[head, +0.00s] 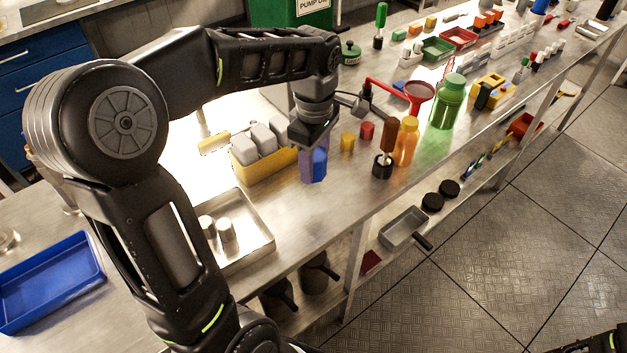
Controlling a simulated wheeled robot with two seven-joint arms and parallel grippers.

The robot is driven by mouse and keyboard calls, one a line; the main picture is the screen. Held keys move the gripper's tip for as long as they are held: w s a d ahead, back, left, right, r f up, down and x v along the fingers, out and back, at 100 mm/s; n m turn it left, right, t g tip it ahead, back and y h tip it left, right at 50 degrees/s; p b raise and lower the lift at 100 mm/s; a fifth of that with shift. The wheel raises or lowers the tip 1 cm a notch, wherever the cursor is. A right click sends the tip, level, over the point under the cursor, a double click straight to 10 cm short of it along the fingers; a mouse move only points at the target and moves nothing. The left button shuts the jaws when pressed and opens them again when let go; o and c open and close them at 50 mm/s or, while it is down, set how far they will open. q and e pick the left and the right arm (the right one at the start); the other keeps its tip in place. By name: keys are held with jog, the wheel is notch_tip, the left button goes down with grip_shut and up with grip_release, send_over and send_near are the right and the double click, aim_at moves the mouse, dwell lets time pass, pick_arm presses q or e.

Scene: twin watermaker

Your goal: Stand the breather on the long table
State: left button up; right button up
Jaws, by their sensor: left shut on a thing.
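My left gripper (312,143) points down over the long metal table (330,207), near its front edge. It is shut on a small blue-violet faceted piece (316,167), which looks like the breather. The piece is upright and its top is hidden by the fingers. Its lower end is at or just above the table top; I cannot tell whether it touches.
A yellow bin of grey blocks (267,166) stands close left of the piece. Yellow (347,141) and red (367,131) small cylinders, a brown-handled tool (383,160) and an orange bottle (406,141) stand to the right. A metal tray (258,235) lies front left.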

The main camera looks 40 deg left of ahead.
pick_arm(q)
jog(key=shift+w+a, duration=0.2)
jog(key=shift+w, duration=0.15)
jog(key=shift+s+d+r, duration=0.1)
jog(key=shift+s+d, duration=0.1)
jog(key=shift+s, duration=0.1)
send_over(314, 202)
jog(key=shift+f+p, duration=0.3)
jog(key=shift+f, duration=2.9)
jog(key=shift+f, duration=0.1)
jog(key=shift+f, duration=1.8)
jog(key=shift+f, duration=0.15)
jog(key=o, duration=1.4)
